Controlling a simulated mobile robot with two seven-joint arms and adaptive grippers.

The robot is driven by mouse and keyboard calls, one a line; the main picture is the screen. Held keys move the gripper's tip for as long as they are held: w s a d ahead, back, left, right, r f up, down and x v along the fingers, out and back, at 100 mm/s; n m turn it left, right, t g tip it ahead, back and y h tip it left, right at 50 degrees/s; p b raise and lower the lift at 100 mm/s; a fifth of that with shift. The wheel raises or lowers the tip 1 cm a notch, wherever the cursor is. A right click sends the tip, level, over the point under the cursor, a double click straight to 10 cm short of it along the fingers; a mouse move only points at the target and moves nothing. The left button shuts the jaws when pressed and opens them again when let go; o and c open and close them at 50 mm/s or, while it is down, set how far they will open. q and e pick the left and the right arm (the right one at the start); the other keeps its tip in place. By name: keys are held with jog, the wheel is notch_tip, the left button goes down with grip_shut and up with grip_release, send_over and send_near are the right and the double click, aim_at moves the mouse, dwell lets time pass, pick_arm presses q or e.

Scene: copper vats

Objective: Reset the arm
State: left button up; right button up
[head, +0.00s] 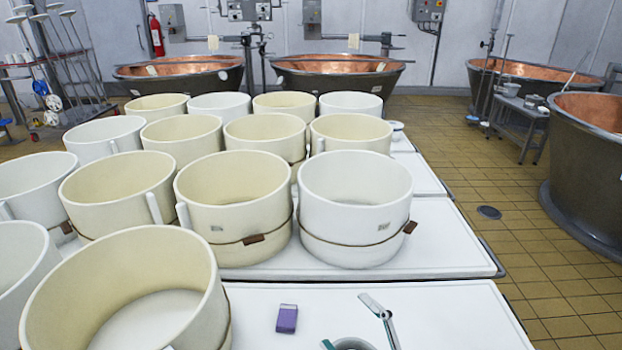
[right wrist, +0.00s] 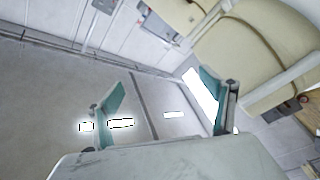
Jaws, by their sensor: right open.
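My right gripper (head: 356,328) is at the bottom edge of the head view, over the near white table, partly cut off by the frame. In the right wrist view its two teal fingers (right wrist: 160,98) stand wide apart with nothing between them. My left gripper is not in view. The task names no object.
A small purple block (head: 287,318) lies on the white table (head: 455,318), left of my right gripper. Cream and white round moulds, including a white one (head: 355,240), crowd the tables at left and beyond. Copper vats (head: 590,175) stand right and behind. The tiled floor at right is mostly clear.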

jog(key=s+d+f+m+g+h, duration=0.1)
jog(key=s+d+f+m+h, duration=0.2)
jog(key=f, duration=0.4)
jog(key=s+d+f+m+g+h, duration=0.2)
jog(key=s+d+f+m, duration=0.3)
jog(key=f, duration=0.3)
jog(key=s+d+f+m+g+h, duration=0.2)
jog(key=s+d+f+m+h, duration=0.1)
jog(key=f, duration=0.5)
jog(key=shift+s+d+m+h, duration=0.2)
jog(key=shift+s+d+m, duration=0.3)
jog(key=shift+s, duration=0.2)
jog(key=shift+s+d+m+h, duration=0.2)
jog(key=shift+s+d+m, duration=0.2)
jog(key=shift+s+m, duration=0.25)
